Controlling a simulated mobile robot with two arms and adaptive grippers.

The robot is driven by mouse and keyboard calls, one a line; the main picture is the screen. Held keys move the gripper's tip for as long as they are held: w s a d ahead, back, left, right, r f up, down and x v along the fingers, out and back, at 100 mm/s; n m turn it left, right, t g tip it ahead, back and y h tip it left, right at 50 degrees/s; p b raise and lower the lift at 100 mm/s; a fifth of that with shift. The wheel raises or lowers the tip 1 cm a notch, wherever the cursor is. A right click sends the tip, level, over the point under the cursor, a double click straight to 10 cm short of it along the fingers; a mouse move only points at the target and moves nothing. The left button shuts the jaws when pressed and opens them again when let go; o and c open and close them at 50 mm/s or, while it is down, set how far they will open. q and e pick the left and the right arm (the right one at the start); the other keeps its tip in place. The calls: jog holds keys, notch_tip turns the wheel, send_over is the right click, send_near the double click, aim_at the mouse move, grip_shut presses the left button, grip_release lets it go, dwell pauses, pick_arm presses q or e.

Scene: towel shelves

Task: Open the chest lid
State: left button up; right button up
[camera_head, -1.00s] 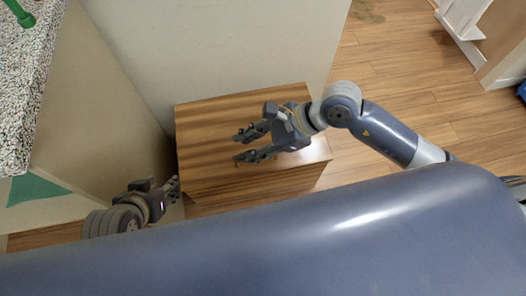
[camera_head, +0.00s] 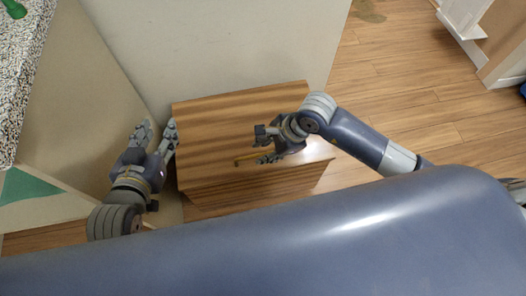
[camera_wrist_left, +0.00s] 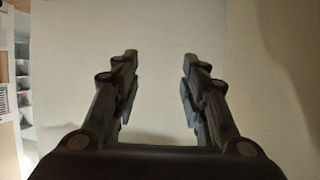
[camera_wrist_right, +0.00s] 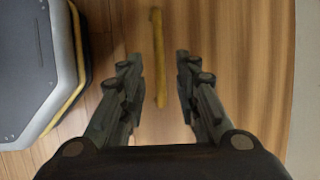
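The wooden chest (camera_head: 215,130) stands against the pale wall with its brown striped lid down. A thin yellow handle (camera_head: 246,157) lies near the front of the chest, and it also shows in the right wrist view (camera_wrist_right: 158,60). My right gripper (camera_head: 264,147) is open and empty above the chest. In the right wrist view its fingers (camera_wrist_right: 158,75) stand on either side of the handle, apart from it. My left gripper (camera_head: 157,138) is open and empty left of the chest. The left wrist view shows only pale surface between its fingers (camera_wrist_left: 159,70).
A speckled counter (camera_head: 30,70) with a pale side panel stands on the left, close to my left arm. A pale wall (camera_head: 210,45) is behind the chest. Open wooden floor (camera_head: 410,80) lies to the right.

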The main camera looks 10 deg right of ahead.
pick_arm(q)
jog(key=shift+w+d+r+t, duration=0.15)
jog(key=shift+w+r+t, duration=0.2)
jog(key=shift+r, duration=0.25)
jog(key=shift+w+d+r+t, duration=0.15)
jog(key=shift+w+r+t, duration=0.15)
jog(key=shift+r, duration=0.3)
pick_arm(e)
jog(key=shift+x, duration=0.9)
jog(key=shift+c, duration=0.6)
grip_shut()
